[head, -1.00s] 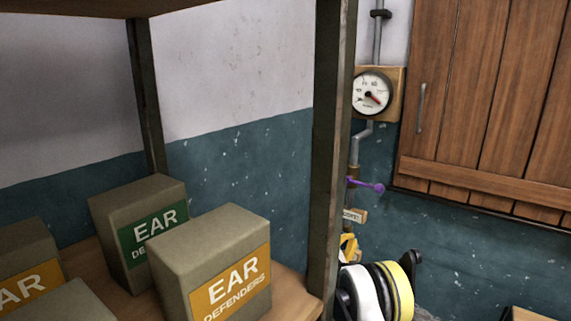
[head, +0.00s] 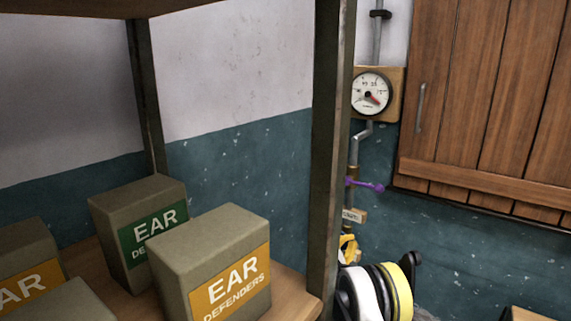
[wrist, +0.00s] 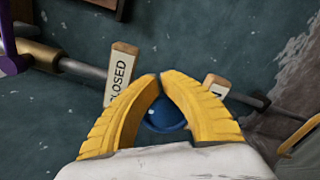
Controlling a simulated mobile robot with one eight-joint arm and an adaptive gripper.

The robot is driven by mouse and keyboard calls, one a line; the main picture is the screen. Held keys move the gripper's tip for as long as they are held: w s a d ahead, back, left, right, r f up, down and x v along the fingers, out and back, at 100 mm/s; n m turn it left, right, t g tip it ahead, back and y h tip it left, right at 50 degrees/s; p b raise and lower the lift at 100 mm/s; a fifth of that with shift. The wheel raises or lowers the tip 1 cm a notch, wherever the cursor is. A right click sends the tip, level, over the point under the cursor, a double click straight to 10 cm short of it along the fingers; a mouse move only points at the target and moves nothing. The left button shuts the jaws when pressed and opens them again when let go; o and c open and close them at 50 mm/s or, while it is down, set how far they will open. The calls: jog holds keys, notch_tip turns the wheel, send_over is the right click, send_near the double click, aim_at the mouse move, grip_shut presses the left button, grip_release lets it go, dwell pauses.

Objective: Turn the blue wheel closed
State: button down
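The blue wheel (wrist: 166,117) shows in the wrist view between the two curved yellow fingers of my gripper (wrist: 160,77). The fingertips nearly meet beyond it and the fingers close around it. The fingers and white palm hide much of the wheel. A CLOSED tag (wrist: 121,76) stands left of the fingers; a second tag (wrist: 216,85), mostly hidden, stands to the right and shows only an end letter. In the head view my gripper (head: 348,247) is partly behind the shelf post, and the wheel cannot be made out there.
A purple lever (head: 366,184) sits on the pipe above, below a round gauge (head: 371,92). The shelf post (head: 332,160) stands close left of my arm. Boxes of ear defenders (head: 214,265) fill the shelf. A wooden cabinet (head: 490,90) hangs at right.

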jog(key=shift+s+d, duration=0.15)
jog(key=v, duration=0.6)
jog(key=shift+d+r, duration=0.1)
dwell(0.4)
